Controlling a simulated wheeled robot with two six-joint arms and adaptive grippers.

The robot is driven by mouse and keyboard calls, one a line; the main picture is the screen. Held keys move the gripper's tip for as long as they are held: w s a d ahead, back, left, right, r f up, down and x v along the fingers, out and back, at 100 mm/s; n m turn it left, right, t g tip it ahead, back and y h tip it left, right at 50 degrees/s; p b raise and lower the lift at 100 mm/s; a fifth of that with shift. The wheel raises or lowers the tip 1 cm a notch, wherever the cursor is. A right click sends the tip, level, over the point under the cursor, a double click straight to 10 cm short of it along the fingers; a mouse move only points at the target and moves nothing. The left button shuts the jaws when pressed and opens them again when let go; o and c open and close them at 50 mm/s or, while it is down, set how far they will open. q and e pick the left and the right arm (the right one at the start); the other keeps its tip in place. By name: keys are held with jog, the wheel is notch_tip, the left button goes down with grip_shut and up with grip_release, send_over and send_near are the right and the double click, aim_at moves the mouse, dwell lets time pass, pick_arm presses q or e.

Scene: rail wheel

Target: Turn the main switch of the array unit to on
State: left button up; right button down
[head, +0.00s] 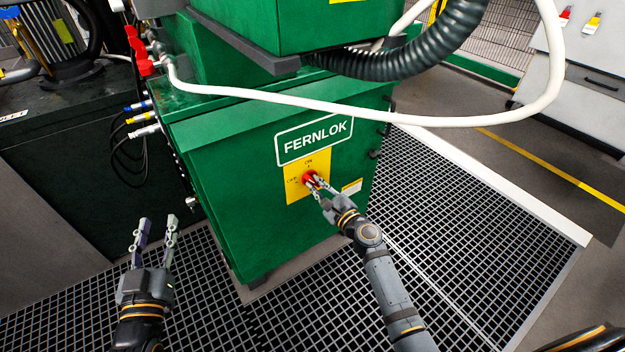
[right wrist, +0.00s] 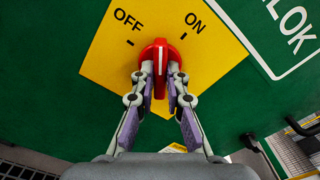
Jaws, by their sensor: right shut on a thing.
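The main switch is a red rotary knob (right wrist: 160,56) with a white line, on a yellow plate (right wrist: 100,60) marked OFF and ON. In the right wrist view its white line points up between the OFF and ON marks. In the head view the knob (head: 309,178) sits on the front of the green FERNLOK cabinet (head: 220,170), partly hidden by the fingers. My right gripper (head: 316,187) is shut on the knob, one finger on each side in the right wrist view (right wrist: 160,88). My left gripper (head: 156,226) is open and empty, left of the cabinet, above the grating.
A white hose (head: 300,105) and a black corrugated hose (head: 420,55) cross above the cabinet. Cables with blue, yellow and white plugs (head: 143,118) stick out at its left. Black floor grating (head: 440,210) surrounds it. A grey cabinet (head: 585,80) stands at the back right.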

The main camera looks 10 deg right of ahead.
jog(key=shift+m+p, duration=0.4)
jog(key=shift+m, duration=1.2)
jog(key=shift+r+m+p, duration=0.1)
jog(key=shift+m+p, duration=0.55)
jog(key=shift+m, duration=0.45)
jog(key=shift+m+p, duration=0.35)
jog(key=shift+m, duration=0.55)
jog(key=c, duration=1.3)
grip_release()
jog(key=shift+o, duration=0.4)
